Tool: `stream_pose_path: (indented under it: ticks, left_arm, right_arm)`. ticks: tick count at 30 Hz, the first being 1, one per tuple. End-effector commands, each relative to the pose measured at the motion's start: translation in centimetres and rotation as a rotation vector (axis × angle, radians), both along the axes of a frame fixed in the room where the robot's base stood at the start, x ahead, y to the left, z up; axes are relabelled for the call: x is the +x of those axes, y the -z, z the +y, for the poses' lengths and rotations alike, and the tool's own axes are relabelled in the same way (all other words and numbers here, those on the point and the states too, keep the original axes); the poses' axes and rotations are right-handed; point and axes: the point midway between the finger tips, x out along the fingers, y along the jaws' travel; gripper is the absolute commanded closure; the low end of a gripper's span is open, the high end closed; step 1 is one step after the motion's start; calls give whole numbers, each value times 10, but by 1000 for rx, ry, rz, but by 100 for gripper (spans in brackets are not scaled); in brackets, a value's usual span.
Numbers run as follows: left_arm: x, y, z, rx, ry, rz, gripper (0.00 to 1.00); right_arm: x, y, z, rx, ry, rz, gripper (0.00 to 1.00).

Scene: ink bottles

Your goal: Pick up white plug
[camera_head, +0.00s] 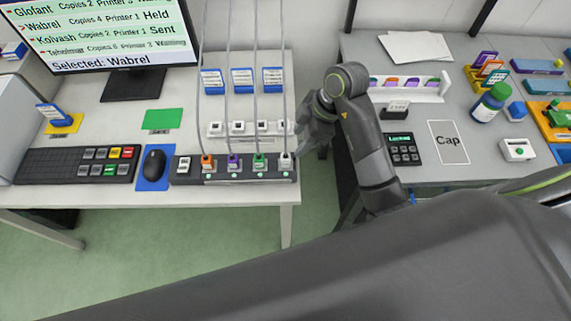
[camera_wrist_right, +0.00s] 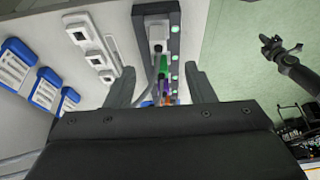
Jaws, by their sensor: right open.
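The white plug (camera_head: 286,160) stands upright in the right end of a dark socket strip (camera_head: 225,177), with a cord rising from it. It shows near the top of the right wrist view (camera_wrist_right: 157,34). My right gripper (camera_head: 309,130) is open and empty, just right of and behind the plug in the head view. Its two fingers (camera_wrist_right: 163,88) stand apart in the wrist view. The plug lies beyond them, not between the fingertips. A dark gripper, apparently my left (camera_wrist_right: 281,50), shows small over the floor in the wrist view. Its jaw state is unclear.
Green (camera_head: 260,162), purple (camera_head: 233,162) and orange (camera_head: 207,163) corded plugs share the strip. Several white sockets (camera_head: 238,128) and blue-white labels (camera_head: 242,80) stand behind. A mouse (camera_head: 154,164) and keyboard (camera_head: 80,165) are left. The desk ends just right of the strip.

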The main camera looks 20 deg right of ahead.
Motion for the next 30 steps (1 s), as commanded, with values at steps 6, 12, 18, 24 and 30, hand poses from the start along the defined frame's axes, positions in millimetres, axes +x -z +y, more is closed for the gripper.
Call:
stream_pose_path:
  ticks: [6,12,18,24,30]
  left_arm:
    - [0,27,0,0,0,0,100]
    - [0,20,0,-1,0,0,100]
    - [0,16,0,-1,0,0,100]
    - [0,13,0,0,0,0,100]
    - [0,13,0,0,0,0,100]
  right_arm:
    - [3,34,12,2,-1,0,51]
    - [5,49,20,1,0,1,51]
    - [8,64,25,1,-1,4,51]
    - [12,90,34,2,-2,3,51]
    - [13,99,37,-1,-3,-1,51]
